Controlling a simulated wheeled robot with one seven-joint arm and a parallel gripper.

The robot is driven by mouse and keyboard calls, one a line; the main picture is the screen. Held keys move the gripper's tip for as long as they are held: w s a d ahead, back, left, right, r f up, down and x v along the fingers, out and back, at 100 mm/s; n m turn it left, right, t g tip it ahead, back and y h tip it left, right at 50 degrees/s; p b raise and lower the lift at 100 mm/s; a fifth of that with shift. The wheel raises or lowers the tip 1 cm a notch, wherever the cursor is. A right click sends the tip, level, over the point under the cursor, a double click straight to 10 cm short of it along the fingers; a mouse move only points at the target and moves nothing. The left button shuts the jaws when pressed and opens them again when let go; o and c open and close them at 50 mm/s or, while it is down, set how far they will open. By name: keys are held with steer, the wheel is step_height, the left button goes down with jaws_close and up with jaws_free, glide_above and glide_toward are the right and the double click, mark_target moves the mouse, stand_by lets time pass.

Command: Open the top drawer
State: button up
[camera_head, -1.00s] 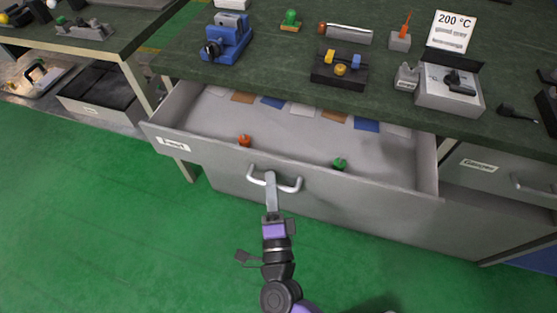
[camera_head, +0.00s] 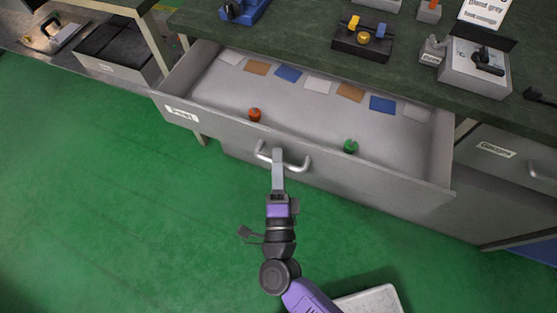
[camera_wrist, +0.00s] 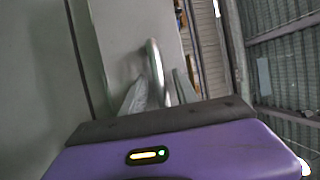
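The grey top drawer (camera_head: 225,135) stands well out from under the green worktop, so its inside shows. It holds an orange knob-like piece (camera_head: 254,114), a green one (camera_head: 350,146) and a row of coloured cards (camera_head: 318,83). Its pale bar handle (camera_head: 300,167) is on the front face. My gripper (camera_head: 278,153) is at the handle. In the wrist view the handle (camera_wrist: 155,65) runs between my two fingers (camera_wrist: 158,95), which appear closed around it. The exact contact is partly hidden by my gripper body.
The worktop (camera_head: 300,50) above carries a black fixture (camera_head: 362,42) and a grey heater-like box (camera_head: 475,72). Another closed drawer (camera_head: 500,155) is at the right. A second bench with a dark bin (camera_head: 118,52) stands at the left. The green floor (camera_head: 120,210) is clear at the left.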

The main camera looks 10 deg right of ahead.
steer(key=v, duration=0.7)
steer(key=shift+s+b, duration=0.35)
steer(key=shift+s, duration=0.05)
steer(key=shift+a+f, duration=0.1)
step_height(320, 180, up, 8)
steer(key=s+n+t+y+p, duration=0.1)
steer(key=s+n+y, duration=0.1)
steer(key=n+y, duration=0.5)
steer(key=s+d+r+n+g+h+p, duration=0.1)
steer(key=s+d+r+n+g+p, duration=0.1)
steer(key=s+d+n, duration=0.4)
steer(key=s+d+r+n+g+h+p, duration=0.1)
steer(key=s+d+r+n+g+p, duration=0.2)
steer(key=s+d+r+n, duration=0.3)
steer(key=shift+s+d+r+n+g+h+p, duration=0.35)
steer(key=shift+s+d+r+p, duration=0.45)
steer(key=shift+s, duration=2)
